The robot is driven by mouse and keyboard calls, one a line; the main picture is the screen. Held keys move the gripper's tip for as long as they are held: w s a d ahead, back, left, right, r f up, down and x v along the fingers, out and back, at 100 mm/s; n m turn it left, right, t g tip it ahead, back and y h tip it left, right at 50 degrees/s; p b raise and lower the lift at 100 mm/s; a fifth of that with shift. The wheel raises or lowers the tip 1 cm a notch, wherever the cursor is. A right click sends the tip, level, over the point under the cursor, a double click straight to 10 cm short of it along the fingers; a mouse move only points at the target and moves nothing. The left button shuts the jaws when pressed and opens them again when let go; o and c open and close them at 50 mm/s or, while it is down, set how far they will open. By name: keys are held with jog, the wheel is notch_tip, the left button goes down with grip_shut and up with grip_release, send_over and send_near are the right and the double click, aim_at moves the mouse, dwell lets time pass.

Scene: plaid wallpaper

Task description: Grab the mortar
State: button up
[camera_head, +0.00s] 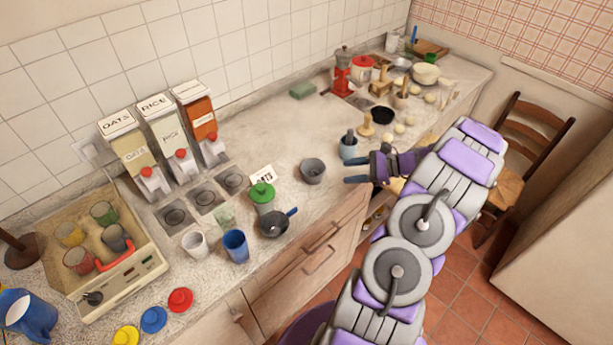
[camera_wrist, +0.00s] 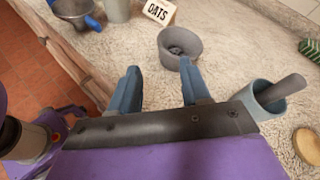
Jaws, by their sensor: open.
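A blue-grey cup with a grey pestle-like rod leaning in it looks like the mortar. It (camera_head: 349,152) stands near the counter's front edge in the head view, just behind my gripper (camera_head: 348,172). In the wrist view the cup (camera_wrist: 262,104) is at the right, beside and outside my right finger. A round grey bowl (camera_head: 312,175), without a rod, stands left of my fingertips; it also shows in the wrist view (camera_wrist: 180,57), beyond the fingers. My gripper (camera_wrist: 160,68) is open and empty, its fingers apart and touching neither vessel.
An OATS card (camera_head: 263,175), a green-lidded jar (camera_head: 262,197) and a dark pan (camera_head: 273,224) stand further left. Bare counter (camera_head: 285,125) lies behind the grey bowl.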

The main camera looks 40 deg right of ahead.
jog(key=b, duration=0.1)
send_near(313, 177)
jog(key=w+f, duration=0.2)
jog(key=shift+w+d+f, duration=0.1)
jog(key=shift+w+d, duration=0.25)
jog(key=shift+w, duration=0.05)
jog(key=a, duration=0.1)
jog(key=w+a, duration=0.1)
jog(key=a, duration=0.2)
jog(key=shift+w+a+b, duration=0.3)
jog(key=shift+w+b, duration=0.05)
jog(key=shift+b+x, duration=0.45)
jog(key=shift+x, duration=0.6)
jog(key=shift+w+d+f, duration=0.15)
jog(key=shift+w+f, duration=0.4)
jog(key=shift+f, duration=0.1)
jog(key=shift+w+a+f, duration=0.1)
jog(key=shift+w+a, duration=0.1)
jog(key=shift+w, duration=0.05)
jog(key=shift+a, duration=0.35)
jog(key=c, duration=0.3)
jog(key=shift+d, duration=0.25)
grip_shut()
